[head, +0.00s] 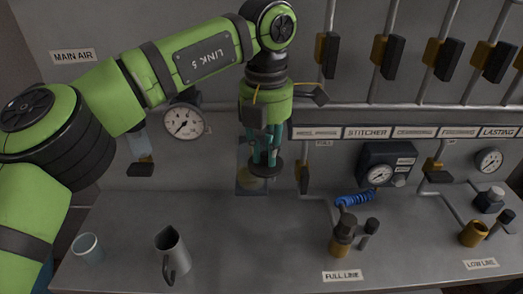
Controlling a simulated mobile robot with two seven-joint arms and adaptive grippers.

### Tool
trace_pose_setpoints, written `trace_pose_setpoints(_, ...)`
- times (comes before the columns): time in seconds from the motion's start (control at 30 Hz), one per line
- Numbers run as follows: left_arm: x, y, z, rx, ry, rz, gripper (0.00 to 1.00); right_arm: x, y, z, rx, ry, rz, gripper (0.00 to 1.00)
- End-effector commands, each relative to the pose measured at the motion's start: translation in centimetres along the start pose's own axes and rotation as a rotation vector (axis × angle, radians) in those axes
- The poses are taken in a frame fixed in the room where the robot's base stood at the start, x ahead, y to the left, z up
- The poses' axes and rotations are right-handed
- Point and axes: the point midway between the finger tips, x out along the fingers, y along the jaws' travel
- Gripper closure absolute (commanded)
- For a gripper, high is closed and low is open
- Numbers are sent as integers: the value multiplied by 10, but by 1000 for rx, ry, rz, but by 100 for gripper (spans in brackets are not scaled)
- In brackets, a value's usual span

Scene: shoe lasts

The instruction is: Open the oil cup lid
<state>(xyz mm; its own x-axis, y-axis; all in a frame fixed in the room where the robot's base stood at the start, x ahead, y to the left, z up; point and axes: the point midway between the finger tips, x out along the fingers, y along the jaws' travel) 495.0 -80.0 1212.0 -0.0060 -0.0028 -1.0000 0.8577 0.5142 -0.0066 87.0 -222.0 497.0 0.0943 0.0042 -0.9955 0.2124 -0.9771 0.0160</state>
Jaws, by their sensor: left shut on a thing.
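My left gripper (265,155) points down in front of the back panel, its fingers closed around a dark round piece (266,173) that looks like a lid or knob. I cannot tell whether the two touch. A brass cup with a dark top (342,238) stands by the FULL LINE label (342,276). Another brass cup (473,234) lies near the LOW LINE label (481,264). My right gripper is out of view.
A grey metal jug (172,256) and a small pale cup (88,248) stand at the bench's front left. A pressure gauge (183,121) and a boxed gauge (380,173) with a blue coiled hose (355,199) are at the back. Several valve levers line the upper panel. The bench centre is clear.

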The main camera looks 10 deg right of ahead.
Motion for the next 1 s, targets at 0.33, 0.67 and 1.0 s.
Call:
trace_pose_setpoints(0.33, 1, -11, 8, -252, -2, 0, 100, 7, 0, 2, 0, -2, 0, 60)
trace_pose_setpoints(0.67, 0, -15, 12, -367, -3, -1, 100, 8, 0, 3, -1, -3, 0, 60)
trace_pose_setpoints(1.0, 0, -15, 12, -385, -3, -1, 100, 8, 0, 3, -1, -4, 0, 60)
